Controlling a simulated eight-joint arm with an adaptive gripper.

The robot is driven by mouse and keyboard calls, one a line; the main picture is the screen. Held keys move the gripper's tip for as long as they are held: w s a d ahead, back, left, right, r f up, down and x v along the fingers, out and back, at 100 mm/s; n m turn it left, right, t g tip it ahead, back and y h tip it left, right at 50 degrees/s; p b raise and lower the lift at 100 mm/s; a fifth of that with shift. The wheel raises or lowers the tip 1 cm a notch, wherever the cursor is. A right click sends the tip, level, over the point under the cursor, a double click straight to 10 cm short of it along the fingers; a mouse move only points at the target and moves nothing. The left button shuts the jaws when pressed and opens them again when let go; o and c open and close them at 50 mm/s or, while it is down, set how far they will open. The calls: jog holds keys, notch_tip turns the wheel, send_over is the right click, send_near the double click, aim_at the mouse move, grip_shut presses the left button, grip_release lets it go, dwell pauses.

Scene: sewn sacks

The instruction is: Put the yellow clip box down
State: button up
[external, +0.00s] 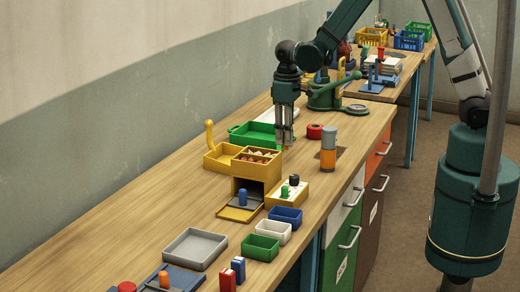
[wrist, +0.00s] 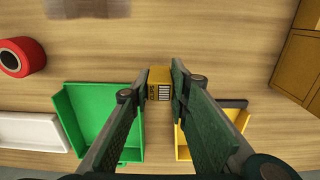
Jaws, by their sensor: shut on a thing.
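The yellow clip box (wrist: 160,84) is small, with a dark-and-white striped patch on one face. It sits between the fingertips of my gripper (wrist: 154,86) in the wrist view, and my gripper is shut on it. In that view it lies over bare wood at the gap between the green tray and the yellow tray. In the external view my gripper (external: 285,138) points down over the bench beside the green tray. The clip box is hard to make out there, and its height above the wood cannot be told.
The green tray (wrist: 72,96) and yellow tray (wrist: 180,150) flank my fingers. A red roll (wrist: 24,62) and white tray (wrist: 30,132) lie left. A yellow open-fronted unit (external: 271,172) stands in front in the external view. Bare wood (wrist: 215,50) lies above the trays.

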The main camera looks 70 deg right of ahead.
aim_at(286, 148)
jog(key=shift+f, duration=0.1)
jog(key=shift+f, duration=2)
jog(key=shift+f, duration=0.15)
jog(key=o, duration=0.9)
jog(key=shift+c, duration=0.2)
jog(key=shift+r, duration=6.2)
